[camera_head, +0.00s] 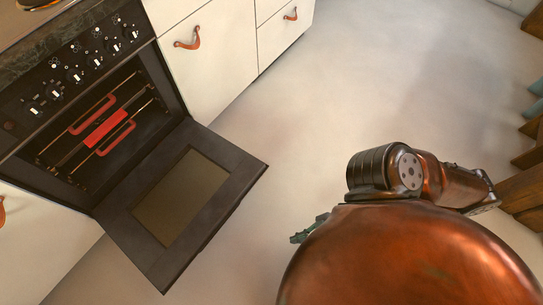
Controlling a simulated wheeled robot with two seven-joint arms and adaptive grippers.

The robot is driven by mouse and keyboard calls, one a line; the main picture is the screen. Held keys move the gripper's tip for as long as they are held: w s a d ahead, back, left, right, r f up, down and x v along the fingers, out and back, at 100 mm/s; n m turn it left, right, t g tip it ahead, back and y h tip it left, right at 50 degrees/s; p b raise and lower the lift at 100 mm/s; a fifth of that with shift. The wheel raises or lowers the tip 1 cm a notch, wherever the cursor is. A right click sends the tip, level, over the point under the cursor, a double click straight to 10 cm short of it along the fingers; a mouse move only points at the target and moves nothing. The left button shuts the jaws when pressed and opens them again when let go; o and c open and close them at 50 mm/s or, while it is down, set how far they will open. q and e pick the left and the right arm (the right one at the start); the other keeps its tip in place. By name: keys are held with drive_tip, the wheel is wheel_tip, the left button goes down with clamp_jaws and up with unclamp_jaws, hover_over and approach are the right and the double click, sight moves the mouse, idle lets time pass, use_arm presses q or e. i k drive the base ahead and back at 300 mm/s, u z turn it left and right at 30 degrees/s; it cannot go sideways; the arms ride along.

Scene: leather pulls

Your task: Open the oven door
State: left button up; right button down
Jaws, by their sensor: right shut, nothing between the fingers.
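The black oven (75,75) stands at the left, its front facing the open floor. Its door (235,180) is swung down, wide open, with the dark window panel facing up. Inside the cavity, a red item with two handle-like loops (105,128) lies on the wire rack. A small part of my right gripper (308,230) shows beyond the copper-coloured part of my body, apart from the door and to its right. It is shut and empty; most of it is hidden. My left gripper is not in view.
White cabinets (222,60) with tan leather pulls (190,39) adjoin the oven. A dark countertop (60,42) edges the oven top. Wooden furniture (525,190) stands at the right edge. The pale floor (330,95) between is clear.

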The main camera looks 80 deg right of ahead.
sight(162, 266)
drive_tip(key=z, duration=0.85)
drive_tip(key=k, duration=1.15)
drive_tip(key=z, duration=0.35)
drive_tip(key=i, duration=0.8)
drive_tip(key=u, duration=0.2)
